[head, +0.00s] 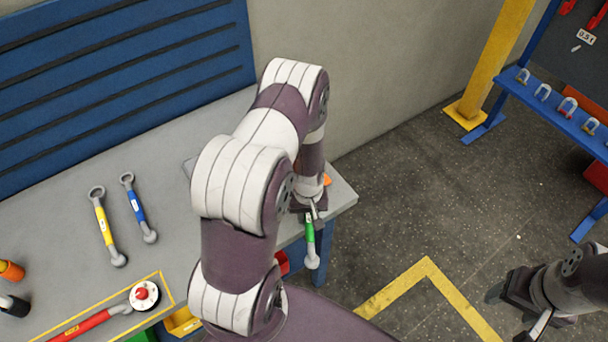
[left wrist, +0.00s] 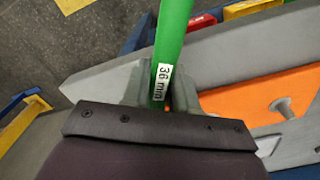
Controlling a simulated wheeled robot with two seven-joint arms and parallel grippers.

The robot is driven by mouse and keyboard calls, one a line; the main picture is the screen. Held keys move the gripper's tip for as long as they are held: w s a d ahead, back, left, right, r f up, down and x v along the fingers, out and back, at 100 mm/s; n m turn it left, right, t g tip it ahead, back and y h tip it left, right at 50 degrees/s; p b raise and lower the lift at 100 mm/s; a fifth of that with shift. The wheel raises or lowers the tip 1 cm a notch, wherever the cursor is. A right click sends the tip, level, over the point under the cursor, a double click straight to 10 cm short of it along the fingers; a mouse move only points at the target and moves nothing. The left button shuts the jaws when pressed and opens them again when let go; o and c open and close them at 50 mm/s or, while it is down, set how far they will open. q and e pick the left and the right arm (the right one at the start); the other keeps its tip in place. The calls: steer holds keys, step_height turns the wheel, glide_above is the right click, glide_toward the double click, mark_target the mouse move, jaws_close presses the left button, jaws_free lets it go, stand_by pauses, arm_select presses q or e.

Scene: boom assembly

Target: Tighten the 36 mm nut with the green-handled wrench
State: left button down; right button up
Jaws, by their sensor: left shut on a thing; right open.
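The green-handled wrench (head: 310,240) is in my left gripper (head: 312,208), at the right end of the workbench. Its grey lower end hangs near the bench edge. In the left wrist view the green handle (left wrist: 174,40), labelled 36 mm, stands between the grey fingers of my left gripper (left wrist: 158,85), which are shut on it. An orange surface (left wrist: 250,105) with a small grey bolt-like part (left wrist: 283,106) lies beside it. I cannot make out the 36 mm nut; my left arm covers part of the bench. My right gripper (head: 522,305) is open and empty over the floor at lower right.
A yellow wrench (head: 103,222) and a blue wrench (head: 136,207) lie on the workbench (head: 60,225). A red-handled tool (head: 82,326) lies by a red-topped round part (head: 143,295) in a yellow outline. A blue rack (head: 550,95) with shackles stands at right. The floor between is clear.

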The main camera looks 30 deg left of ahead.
arm_select(q)
steer(key=shift+s+a+m, duration=0.15)
steer(key=shift+a+m, duration=0.1)
steer(key=shift+m, duration=0.05)
steer(key=shift+w+d+n, duration=0.45)
steer(key=shift+d+n, duration=0.1)
steer(key=shift+n, duration=0.05)
